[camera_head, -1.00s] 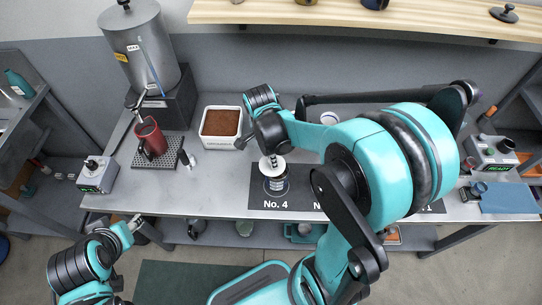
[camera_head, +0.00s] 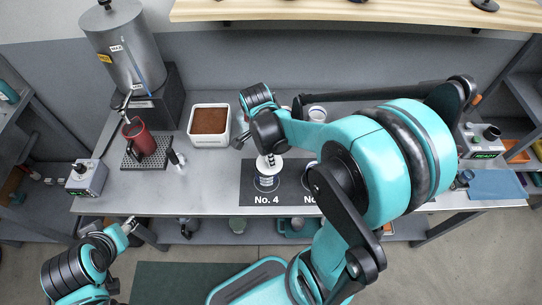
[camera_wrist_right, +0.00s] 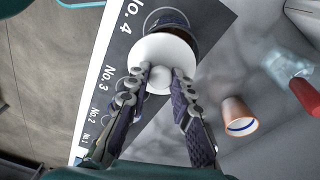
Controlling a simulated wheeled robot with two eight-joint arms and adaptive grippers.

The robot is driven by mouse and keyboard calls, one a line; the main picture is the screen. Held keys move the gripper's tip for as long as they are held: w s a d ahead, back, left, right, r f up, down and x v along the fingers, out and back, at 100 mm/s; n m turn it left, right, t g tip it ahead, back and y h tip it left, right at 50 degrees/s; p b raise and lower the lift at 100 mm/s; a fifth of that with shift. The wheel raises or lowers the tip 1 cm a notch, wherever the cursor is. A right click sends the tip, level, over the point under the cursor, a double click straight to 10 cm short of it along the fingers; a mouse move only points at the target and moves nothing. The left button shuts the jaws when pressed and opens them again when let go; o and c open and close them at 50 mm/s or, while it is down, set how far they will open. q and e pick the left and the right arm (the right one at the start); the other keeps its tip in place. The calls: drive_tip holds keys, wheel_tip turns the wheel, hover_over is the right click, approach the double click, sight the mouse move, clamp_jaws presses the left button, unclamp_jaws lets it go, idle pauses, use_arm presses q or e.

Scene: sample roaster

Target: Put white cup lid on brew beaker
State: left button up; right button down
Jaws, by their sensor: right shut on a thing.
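The white cup lid (camera_wrist_right: 148,51) is a round white disc with a knob. My right gripper (camera_wrist_right: 160,76) is shut on its knob. In the head view the lid (camera_head: 264,164) is over the brew beaker (camera_head: 266,183), a small dark-and-white vessel on the No. 4 spot of the black mat. In the right wrist view the lid hides most of the beaker (camera_wrist_right: 180,20). I cannot tell whether the lid touches the rim. My right gripper (camera_head: 268,152) shows above the lid in the head view. My left gripper (camera_head: 131,226) is off the table's front left; its opening is unclear.
A white bin of brown grounds (camera_head: 208,120) stands behind and left of the mat (camera_head: 249,184). A red mug (camera_head: 140,136) stands on the drip tray below a metal urn (camera_head: 122,50). My right arm hides much of the mat. An orange-brown cup (camera_wrist_right: 238,117) shows in the right wrist view.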

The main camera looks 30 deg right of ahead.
use_arm(q)
drive_tip(key=shift+s+d, duration=0.2)
drive_tip(key=shift+s, duration=0.15)
drive_tip(key=shift+f, duration=0.2)
use_arm(e)
drive_tip(key=shift+w+a+f, duration=0.15)
drive_tip(key=shift+w, duration=0.15)
use_arm(q)
drive_tip(key=shift+f+b, duration=0.35)
drive_tip(key=shift+b, duration=0.25)
use_arm(e)
drive_tip(key=shift+w+a+f, duration=0.2)
drive_tip(key=shift+f, duration=0.15)
idle(0.5)
drive_tip(key=c, duration=1.3)
unclamp_jaws()
drive_tip(key=shift+o, duration=0.2)
wheel_tip(320, 180, up, 12)
drive_tip(key=a, duration=0.1)
drive_tip(key=shift+w, duration=0.3)
